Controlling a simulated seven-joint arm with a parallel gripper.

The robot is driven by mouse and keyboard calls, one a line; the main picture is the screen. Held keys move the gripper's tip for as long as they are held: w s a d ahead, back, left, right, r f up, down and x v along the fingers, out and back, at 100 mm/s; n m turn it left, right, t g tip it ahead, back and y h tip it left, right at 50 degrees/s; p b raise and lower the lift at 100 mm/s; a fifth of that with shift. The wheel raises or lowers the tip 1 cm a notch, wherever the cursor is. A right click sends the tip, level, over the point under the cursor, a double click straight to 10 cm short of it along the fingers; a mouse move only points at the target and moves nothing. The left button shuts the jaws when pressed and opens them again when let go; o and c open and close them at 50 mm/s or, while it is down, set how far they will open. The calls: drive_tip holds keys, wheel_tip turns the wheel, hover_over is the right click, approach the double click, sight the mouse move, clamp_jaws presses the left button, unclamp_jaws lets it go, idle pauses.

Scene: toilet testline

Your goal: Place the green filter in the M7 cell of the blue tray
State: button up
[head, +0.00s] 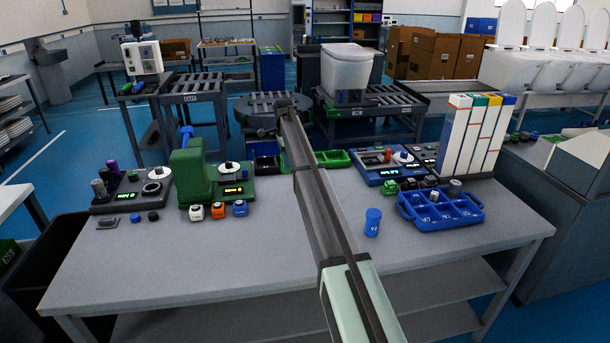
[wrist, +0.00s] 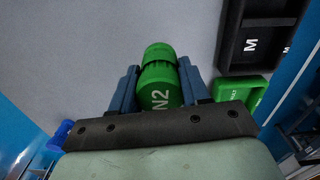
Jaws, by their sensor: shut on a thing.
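A green filter (wrist: 160,85), a cylinder marked "N2", is between the two blue fingers of my gripper (wrist: 156,84) in the wrist view. The gripper is shut on it, and grey table surface shows beyond. In the head view my arm hides the gripper and the filter. The blue tray (head: 457,224) lies at the right of the table in the head view.
A blue cylinder (head: 373,222) stands left of the blue tray. Tall white binders (head: 470,135) stand behind it. A green tray (head: 333,158) is at the table's far edge. In the wrist view a black tray (wrist: 262,42) marked "M" lies at upper right. The front middle table is clear.

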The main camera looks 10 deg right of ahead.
drive_tip(key=shift+r, duration=0.85)
drive_tip(key=shift+d+r, duration=0.1)
drive_tip(key=shift+d, duration=0.2)
drive_tip(key=s+d+m, duration=0.2)
drive_tip(key=d, duration=1.6)
drive_tip(key=s+d+r+m, duration=0.1)
drive_tip(key=s+d+m, duration=0.1)
drive_tip(key=s+d, duration=0.75)
drive_tip(key=s+d+r+m, duration=0.1)
drive_tip(key=s+d, duration=0.4)
drive_tip(key=d, duration=1)
drive_tip(key=s+d+f+n, duration=0.1)
drive_tip(key=s+n, duration=0.2)
drive_tip(key=s, duration=0.4)
drive_tip(key=s+d+n, duration=0.2)
drive_tip(key=s+n, duration=0.1)
drive_tip(key=s, duration=0.4)
drive_tip(key=shift+s+a+f, duration=0.1)
drive_tip(key=shift+a+f, duration=0.05)
drive_tip(key=shift+f, duration=4.95)
